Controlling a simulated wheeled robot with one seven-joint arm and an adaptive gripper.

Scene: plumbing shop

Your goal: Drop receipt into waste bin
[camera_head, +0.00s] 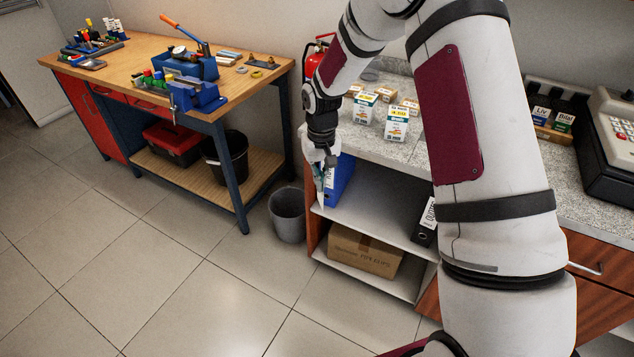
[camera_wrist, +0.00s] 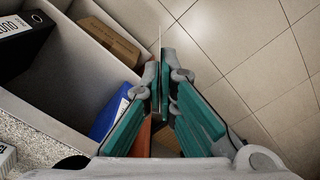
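The grey waste bin (camera_head: 287,216) stands upright on the floor, just left of the counter's open shelves in the head view. I cannot make it out in the wrist view. My gripper (camera_head: 321,178) hangs pointing down at the counter's left end, above and to the right of the bin. A thin white slip, apparently the receipt (camera_head: 321,194), hangs from its fingertips. In the wrist view the green-padded fingers of my gripper (camera_wrist: 165,72) come together, and the receipt (camera_wrist: 159,37) shows edge-on as a pale sliver between the tips. The bin's inside is mostly hidden.
A counter (camera_head: 398,150) holds small boxes, with a blue binder (camera_head: 340,182) and a cardboard box (camera_head: 364,252) on its shelves. A workbench (camera_head: 140,60) stands left, with a black bucket (camera_head: 236,150) on its lower shelf. The floor in front is clear.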

